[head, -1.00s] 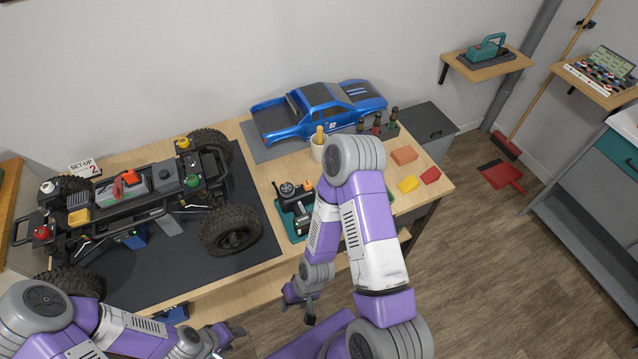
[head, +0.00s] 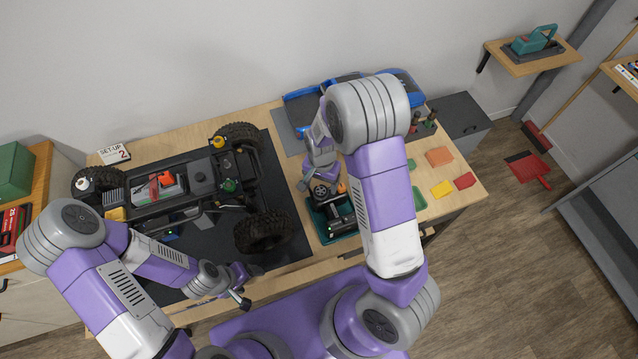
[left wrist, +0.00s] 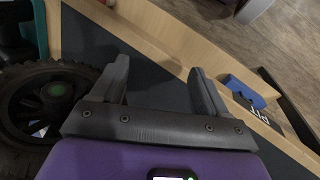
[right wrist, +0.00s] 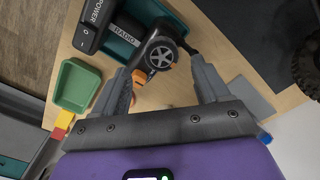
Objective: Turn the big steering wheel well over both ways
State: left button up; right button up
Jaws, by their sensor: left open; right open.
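The grey spoked wheel of the black radio shows in the right wrist view (right wrist: 160,56) and in the head view (head: 321,190). The black radio (head: 342,214) lies in a teal tray (head: 322,234) on the bench. My right gripper (right wrist: 160,72) is open; its fingers reach toward the wheel end of the radio, one on each side in the picture. Whether either finger touches it I cannot tell. My left gripper (head: 243,287) is open and empty at the bench's front edge, near a crawler tyre (head: 263,231). It also shows in the left wrist view (left wrist: 158,72).
The crawler chassis (head: 200,172) stands on a dark mat left of the radio. A blue truck body (head: 300,108) is behind, partly hidden by my right arm. A green dish (right wrist: 76,86) and colored blocks (head: 442,189) lie to the right.

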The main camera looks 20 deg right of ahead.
aim_at(321, 190)
jog(key=f, duration=0.4)
jog(key=shift+w+f, duration=0.15)
jog(key=shift+w, duration=0.1)
jog(key=shift+s+f, duration=0.1)
jog(key=shift+f, duration=0.2)
jog(key=shift+c, duration=0.2)
jog(key=c, duration=1)
